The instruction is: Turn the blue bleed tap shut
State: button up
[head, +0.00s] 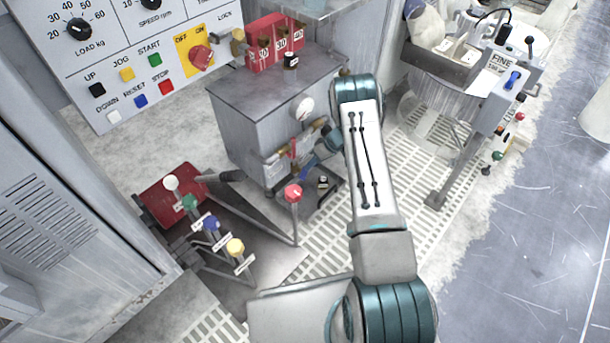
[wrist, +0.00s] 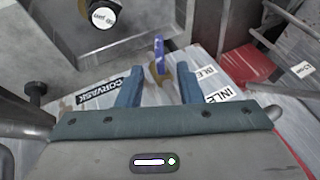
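The blue bleed tap (wrist: 159,52) shows in the wrist view as a narrow blue lever on a brass body, beside a partly hidden label starting "BLE". It points up the picture. My gripper (wrist: 159,68) is open, with one finger on each side of the tap and visible gaps between. The tap lies just beyond or between the fingertips; the depth is hard to tell.
A red-handled valve (head: 293,149) and brass pipe (head: 318,122) sit close to my gripper. A red knob on a post (head: 293,192) stands in front. Levers with coloured knobs (head: 210,223) stand at lower left. A control panel (head: 130,50) hangs at upper left.

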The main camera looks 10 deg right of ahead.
aim_at(305, 172)
jog(key=b+x, duration=0.1)
jog(key=x, duration=0.5)
jog(key=shift+f+b, duration=0.15)
jog(key=shift+b, duration=0.25)
jog(key=shift+c, duration=0.3)
grip_shut()
